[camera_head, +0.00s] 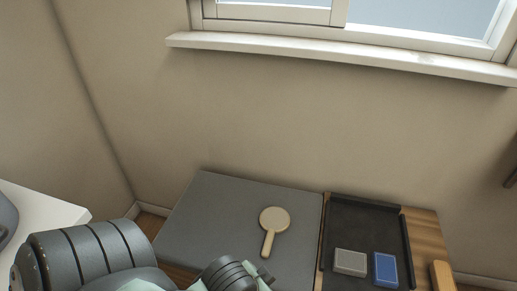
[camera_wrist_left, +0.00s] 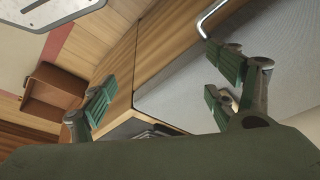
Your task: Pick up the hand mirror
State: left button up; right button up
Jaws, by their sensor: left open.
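The hand mirror (camera_head: 273,219) is a pale cream disc with a straight handle. In the head view it lies on the grey mat (camera_head: 208,215), handle pointing down toward the front. My left arm comes in at the lower left, and its wrist parts are just below the mirror handle, with the fingers mostly out of the picture. In the left wrist view my left gripper (camera_wrist_left: 155,88) has its green-padded fingers spread wide, with nothing held between them. A pale patch shows behind the right finger there; I cannot tell whether it is the mirror. My right gripper is not in view.
A dark tray (camera_head: 365,222) right of the mat holds a grey box (camera_head: 350,262) and a blue box (camera_head: 386,269). An orange-brown block (camera_head: 442,275) is at the right. A wall and window sill (camera_head: 340,58) stand behind. The left wrist view shows a brown open box (camera_wrist_left: 55,92) and a metal bar (camera_wrist_left: 210,15).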

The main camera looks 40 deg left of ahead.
aim_at(273, 220)
jog(key=u, duration=1.2)
jog(key=z, duration=2.45)
jog(key=u, duration=0.45)
jog(key=k+u, duration=0.1)
jog(key=u, duration=0.8)
jog(key=j+u, duration=0.1)
jog(key=u, duration=0.35)
jog(key=j+u, duration=0.1)
jog(key=u, duration=0.35)
jog(key=k+u, duration=0.1)
jog(key=u, duration=0.4)
jog(key=i+j, duration=0.05)
